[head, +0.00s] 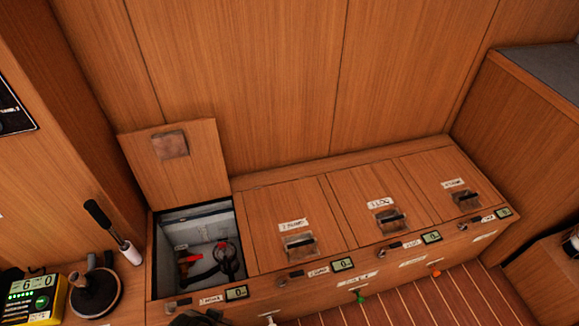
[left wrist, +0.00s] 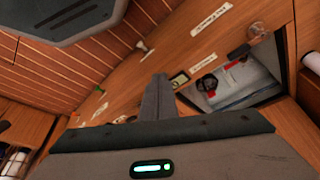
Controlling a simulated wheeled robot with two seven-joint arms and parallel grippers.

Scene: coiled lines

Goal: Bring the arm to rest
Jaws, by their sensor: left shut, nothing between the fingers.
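My left gripper (head: 202,318) shows only as a dark shape at the bottom edge of the head view, in front of the open locker. In the left wrist view, its fingers (left wrist: 156,98) are together with nothing between them. The open locker (head: 158,262) holds a red-handled valve (head: 189,259) and a dark coiled line (head: 226,258); its lid (head: 200,165) stands raised against the wall. The locker opening also shows in the left wrist view (left wrist: 262,98), apart from the fingers. My right gripper is in neither view.
Three closed locker lids with latches (head: 299,243) run to the right along the bench. Small displays (head: 343,264) sit on the bench front. A yellow meter (head: 38,298) and a dark round object (head: 95,293) stand at the left. The striped floor (head: 455,298) in front looks clear.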

